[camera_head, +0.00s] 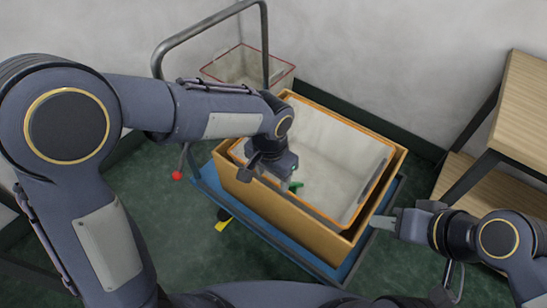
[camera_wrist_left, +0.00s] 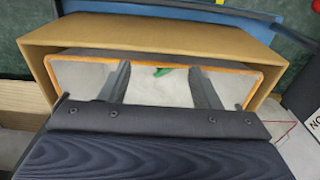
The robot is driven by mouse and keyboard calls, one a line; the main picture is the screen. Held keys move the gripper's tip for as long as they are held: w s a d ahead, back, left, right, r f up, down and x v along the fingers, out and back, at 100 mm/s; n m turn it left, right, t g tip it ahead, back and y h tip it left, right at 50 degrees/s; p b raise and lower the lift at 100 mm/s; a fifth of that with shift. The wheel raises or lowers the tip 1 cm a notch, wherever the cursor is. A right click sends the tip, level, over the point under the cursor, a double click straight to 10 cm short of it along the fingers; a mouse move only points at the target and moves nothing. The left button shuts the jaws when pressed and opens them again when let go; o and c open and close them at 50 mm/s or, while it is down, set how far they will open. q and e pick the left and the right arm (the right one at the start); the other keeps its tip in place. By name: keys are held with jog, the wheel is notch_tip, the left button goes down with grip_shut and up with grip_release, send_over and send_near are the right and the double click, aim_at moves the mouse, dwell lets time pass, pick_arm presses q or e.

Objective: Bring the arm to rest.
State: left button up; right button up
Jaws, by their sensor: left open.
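My left gripper (camera_head: 277,172) is over the near-left part of a white bin with an orange rim (camera_head: 372,190). In the left wrist view its two fingers (camera_wrist_left: 164,88) stand wide apart over the bin, with nothing between them. A small green item (camera_head: 296,186) lies in the bin below the gripper, and it also shows beyond the fingers in the left wrist view (camera_wrist_left: 162,71). My right gripper (camera_head: 384,222) is beside the right corner of the box, and its finger gap is too small to judge.
The bin sits inside a tan box (camera_head: 262,195) on a blue cart (camera_head: 274,238) with a grey handle (camera_head: 205,24). A red-rimmed bin (camera_head: 250,66) stands behind the handle. A wooden shelf unit (camera_head: 524,105) is at right.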

pick_arm(q)
jog(key=shift+r, duration=0.2)
jog(key=s+a+r+n+t+h, duration=0.2)
jog(key=s+a+r+n+t, duration=0.15)
jog(key=s+a, duration=0.55)
jog(key=s+a+r+n+t+h, duration=0.2)
jog(key=s+a+r+n, duration=0.4)
jog(key=a, duration=0.4)
notch_tip(320, 180, up, 17)
jog(key=p, duration=1.8)
jog(key=shift+s+m, duration=0.35)
pick_arm(e)
notch_tip(320, 180, up, 18)
pick_arm(q)
jog(key=shift+a+f+g, duration=0.1)
jog(key=shift+g, duration=0.15)
pick_arm(e)
jog(key=shift+o, duration=0.2)
